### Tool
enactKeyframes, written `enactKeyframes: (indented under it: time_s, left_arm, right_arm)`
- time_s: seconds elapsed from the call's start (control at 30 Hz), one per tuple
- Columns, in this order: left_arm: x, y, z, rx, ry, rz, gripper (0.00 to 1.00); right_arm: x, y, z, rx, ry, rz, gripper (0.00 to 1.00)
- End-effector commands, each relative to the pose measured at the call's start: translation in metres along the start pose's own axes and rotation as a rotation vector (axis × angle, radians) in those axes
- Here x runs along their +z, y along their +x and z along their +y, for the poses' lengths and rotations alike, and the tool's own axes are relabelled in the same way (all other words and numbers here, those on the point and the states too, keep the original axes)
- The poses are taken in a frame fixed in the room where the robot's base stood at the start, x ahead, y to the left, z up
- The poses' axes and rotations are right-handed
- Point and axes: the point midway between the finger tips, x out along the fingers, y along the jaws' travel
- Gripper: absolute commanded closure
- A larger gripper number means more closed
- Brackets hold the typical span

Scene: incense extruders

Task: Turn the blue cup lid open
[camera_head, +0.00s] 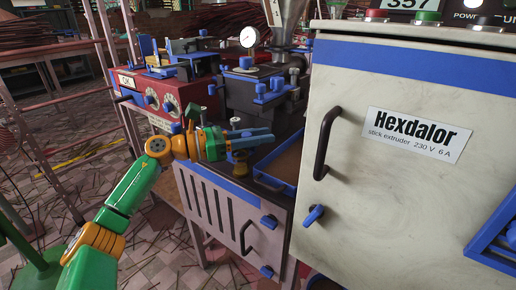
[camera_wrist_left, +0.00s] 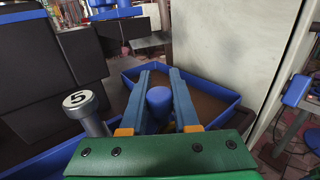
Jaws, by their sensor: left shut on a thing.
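My left gripper (camera_head: 255,141) comes in from the left above the machine's ledge. It is shut on the blue cup lid (camera_wrist_left: 158,97), a small round blue cap between the two blue fingers in the left wrist view. In the head view the fingers hide most of the lid. A brass-coloured cup body (camera_head: 240,168) shows just below the fingers and looks upright. Whether the lid has turned on the cup cannot be told. My right gripper is in neither view.
A post marked 5 (camera_wrist_left: 78,100) stands close to the left of the fingers. A blue-rimmed tray (camera_wrist_left: 218,92) lies just beyond them. The pale Hexdalor cabinet (camera_head: 370,200) rises to the right, and a red control box (camera_head: 165,92) stands at the left.

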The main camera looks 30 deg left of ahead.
Motion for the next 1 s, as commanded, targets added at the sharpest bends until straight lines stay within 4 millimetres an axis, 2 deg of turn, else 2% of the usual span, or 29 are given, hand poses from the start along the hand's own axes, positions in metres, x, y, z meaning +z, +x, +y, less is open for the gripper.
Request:
enactKeyframes:
  time_s: [0.4, 0.9, 0.93, 1.0]
  left_arm:
    - [0.0015, 0.0, -0.0044, -0.15, 0.0, 0.002, 1.0]
    - [0.0001, 0.0001, -0.0052, -0.166, -0.001, 0.003, 1.0]
    - [0.0001, 0.0001, -0.0052, -0.166, -0.001, 0.003, 0.66]
    - [0.0, 0.0001, -0.0052, -0.166, -0.001, 0.004, 0.47]
  right_arm:
    - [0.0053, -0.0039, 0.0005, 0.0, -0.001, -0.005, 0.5]
    - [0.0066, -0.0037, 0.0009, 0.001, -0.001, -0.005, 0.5]
    - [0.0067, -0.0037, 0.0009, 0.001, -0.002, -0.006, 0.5]
    - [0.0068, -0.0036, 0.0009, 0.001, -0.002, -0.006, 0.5]
